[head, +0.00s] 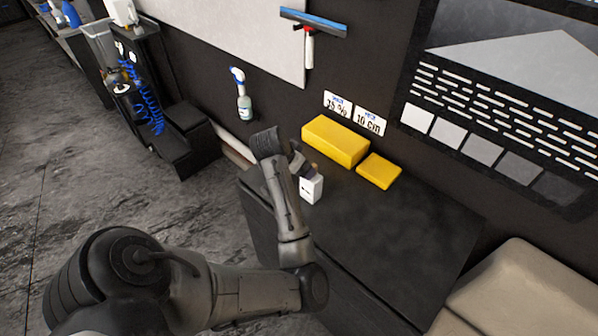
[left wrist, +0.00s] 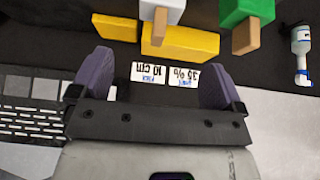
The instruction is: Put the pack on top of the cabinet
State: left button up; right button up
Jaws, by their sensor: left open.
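The black cabinet (head: 390,225) stands against the dark wall, and its flat top carries several items. A larger yellow block (head: 335,141) and a smaller yellow block (head: 379,171) lie at its back edge. A small white box (head: 311,188) stands at the left part of the top. I cannot tell which item is the pack. My left gripper (head: 298,160) is over the cabinet's left end, close to the white box and partly hidden by my wrist. In the left wrist view, its purple fingers (left wrist: 158,80) are apart with nothing held between them.
A spray bottle (head: 242,97) and a squeegee (head: 311,33) are on the wall, with two label cards (head: 354,113). The left wrist view shows a green block (left wrist: 240,12) with a tan end. The cabinet's right top is clear. A beige seat (head: 530,290) is at lower right.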

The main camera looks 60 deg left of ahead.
pick_arm(q)
jog(key=s+d+f+m+g+h, duration=0.1)
jog(key=s+d+f, duration=0.3)
jog(key=d, duration=0.6)
jog(key=s+d+f+m, duration=0.3)
jog(key=s+d+f, duration=0.2)
jog(key=d, duration=0.6)
jog(key=s+d+f+m+g+h, duration=0.1)
jog(key=s+d+f+m, duration=0.1)
jog(key=s+d+f, duration=0.3)
jog(key=s+d, duration=0.3)
jog(key=d, duration=0.3)
jog(key=shift+s+d+g+h, duration=0.2)
jog(key=shift+d+g+h, duration=0.05)
jog(key=shift+g+h, duration=0.05)
